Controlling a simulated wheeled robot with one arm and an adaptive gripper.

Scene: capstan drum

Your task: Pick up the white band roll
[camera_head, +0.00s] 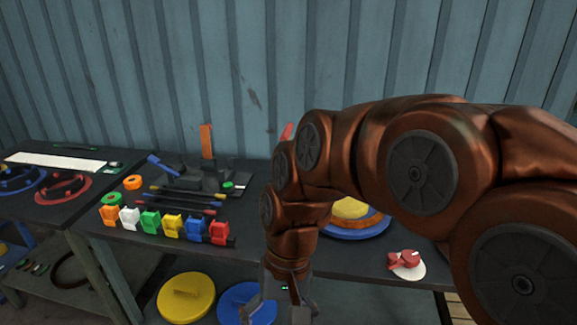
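No thing is clearly recognisable as a white band roll. A small white piece (129,218) stands in a row of coloured pieces on the dark table, between an orange one (109,214) and a green one (150,221). Its exact shape is too small to tell. A flat white disc (415,273) lies near the table's front edge at the right, with a red part (404,259) on it. My gripper (277,311) hangs at the bottom centre, fingers spread and pointing down, apart from both. It appears empty, though its fingertips are near the picture's edge.
A yellow piece (172,225), blue piece (195,228) and red piece (219,231) continue the row. Dark rods (180,198) lie behind. A round blue and yellow stack (350,212) is partly hidden by my arm. Yellow (185,300) and blue discs (236,300) lie below the table.

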